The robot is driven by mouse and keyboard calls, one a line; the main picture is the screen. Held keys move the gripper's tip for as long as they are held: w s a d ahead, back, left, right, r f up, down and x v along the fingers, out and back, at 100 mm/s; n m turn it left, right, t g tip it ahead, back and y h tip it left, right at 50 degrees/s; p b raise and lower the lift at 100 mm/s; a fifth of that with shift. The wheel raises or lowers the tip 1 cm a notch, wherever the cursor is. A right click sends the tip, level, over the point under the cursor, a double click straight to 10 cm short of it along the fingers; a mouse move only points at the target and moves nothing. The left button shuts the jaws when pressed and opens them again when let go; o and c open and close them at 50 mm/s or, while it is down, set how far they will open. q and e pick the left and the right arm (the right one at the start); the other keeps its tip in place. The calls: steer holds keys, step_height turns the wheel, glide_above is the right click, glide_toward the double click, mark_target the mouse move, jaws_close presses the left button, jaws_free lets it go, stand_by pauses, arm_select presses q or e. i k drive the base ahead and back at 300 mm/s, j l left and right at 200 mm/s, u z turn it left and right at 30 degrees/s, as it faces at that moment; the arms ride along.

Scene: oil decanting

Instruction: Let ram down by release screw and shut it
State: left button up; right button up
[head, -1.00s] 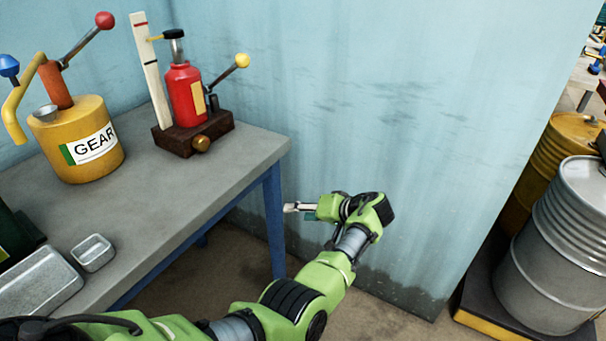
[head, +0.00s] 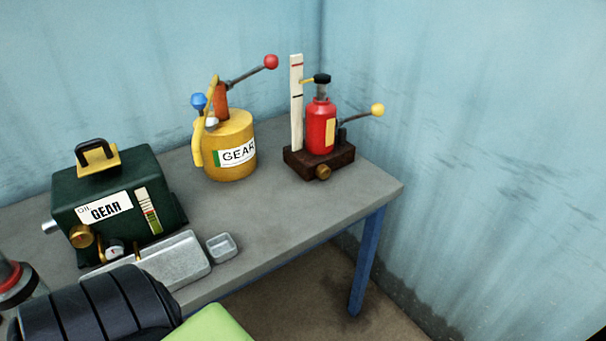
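The red bottle jack (head: 321,127) stands upright on a dark brown base block (head: 302,161) at the back right of the table. Its ram (head: 322,90) shows as a short grey rod under a black cap (head: 322,79). A yellow pointer (head: 308,82) sits against the white upright scale (head: 296,105), between its red mark and its black mark. The brass release screw (head: 323,172) is at the front of the base; whether it is open or shut cannot be told. The pump lever ends in a yellow knob (head: 377,110). Neither gripper is in view.
A yellow GEAR oil can (head: 229,165) with a red-knobbed lever stands left of the jack. A dark green GEAR box (head: 118,195), a metal tray (head: 170,262) and a small dish (head: 222,247) are further left. Table (head: 290,215) in front of the jack is clear.

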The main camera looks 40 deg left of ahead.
mark_target(323, 172)
steer(key=i+u, duration=0.1)
steer(key=u, duration=0.4)
steer(key=i+l+u, duration=0.1)
steer(key=u, duration=0.4)
steer(key=i+l+u, duration=0.1)
steer(key=u, duration=0.4)
steer(key=l+u, duration=0.25)
steer(key=u, duration=0.2)
